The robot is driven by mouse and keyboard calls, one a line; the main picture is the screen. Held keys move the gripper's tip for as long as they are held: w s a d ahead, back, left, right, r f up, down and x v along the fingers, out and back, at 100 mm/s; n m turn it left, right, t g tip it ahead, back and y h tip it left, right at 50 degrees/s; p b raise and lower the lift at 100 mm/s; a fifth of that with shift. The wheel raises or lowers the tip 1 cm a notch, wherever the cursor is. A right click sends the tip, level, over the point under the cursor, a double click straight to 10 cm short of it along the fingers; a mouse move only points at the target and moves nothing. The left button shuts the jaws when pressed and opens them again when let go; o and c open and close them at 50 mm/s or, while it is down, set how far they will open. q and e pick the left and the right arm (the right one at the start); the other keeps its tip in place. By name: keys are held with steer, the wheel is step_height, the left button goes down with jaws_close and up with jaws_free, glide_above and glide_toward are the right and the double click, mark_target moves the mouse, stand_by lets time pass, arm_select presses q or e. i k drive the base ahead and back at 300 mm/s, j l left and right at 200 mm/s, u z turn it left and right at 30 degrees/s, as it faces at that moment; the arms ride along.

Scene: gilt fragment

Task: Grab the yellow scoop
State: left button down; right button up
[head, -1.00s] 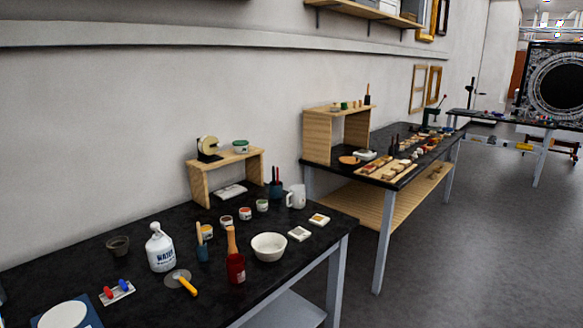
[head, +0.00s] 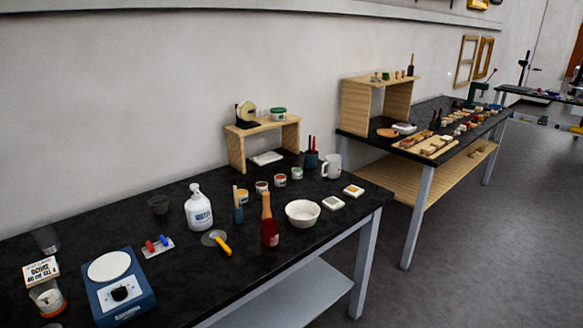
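A tool with a yellow handle and a round grey head (head: 216,241) lies flat on the black table (head: 330,225), near its front edge. It is the only yellow-handled tool I can make out, and I cannot tell for sure that it is a scoop. The white water bottle (head: 198,210) stands just behind it to the left. A red jar with a wooden-handled tool (head: 269,230) stands to its right. Neither of my grippers shows in the head view.
A blue hot plate (head: 122,290) sits at the table's front left, with a small rack of red and blue pieces (head: 158,246) beside it. A white bowl (head: 302,213) stands right of the jar. A wooden shelf (head: 262,141) stands behind. Grey floor (head: 470,250) is open at right.

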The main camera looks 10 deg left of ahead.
mark_target(213, 236)
steer(key=i+l, duration=0.1)
steer(key=l, duration=0.3)
steer(key=i+l, duration=0.1)
steer(key=l, duration=0.35)
steer(key=i+l, duration=0.1)
steer(key=l, duration=0.3)
